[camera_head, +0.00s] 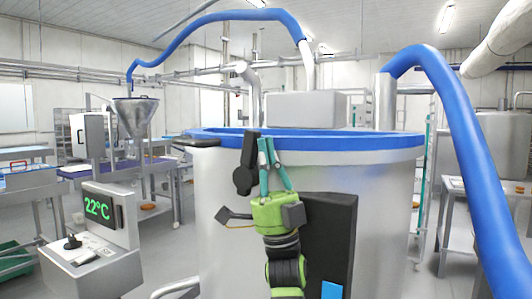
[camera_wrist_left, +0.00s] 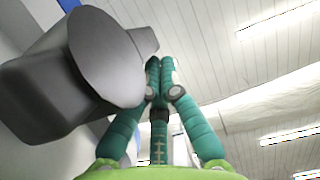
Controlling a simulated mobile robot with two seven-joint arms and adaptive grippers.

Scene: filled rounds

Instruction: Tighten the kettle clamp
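The large steel kettle (camera_head: 385,200) with a blue rim band (camera_head: 370,141) fills the middle of the head view. A dark grey clamp handle (camera_head: 245,163) hangs at the front of its rim; in the left wrist view this dark clamp part (camera_wrist_left: 45,85) looms large at the left. My left gripper (camera_head: 266,142) points up, just right of the handle. Its teal fingers (camera_wrist_left: 160,62) are drawn together at the tips, with nothing visible between them. Whether they touch the handle I cannot tell. My right gripper is not in view.
Another dark handle (camera_head: 196,142) sticks out at the rim's left. A thick blue hose (camera_head: 465,150) comes down at the right. A display reading 22°C (camera_head: 98,208) stands at lower left, with a steel funnel (camera_head: 136,115) behind it.

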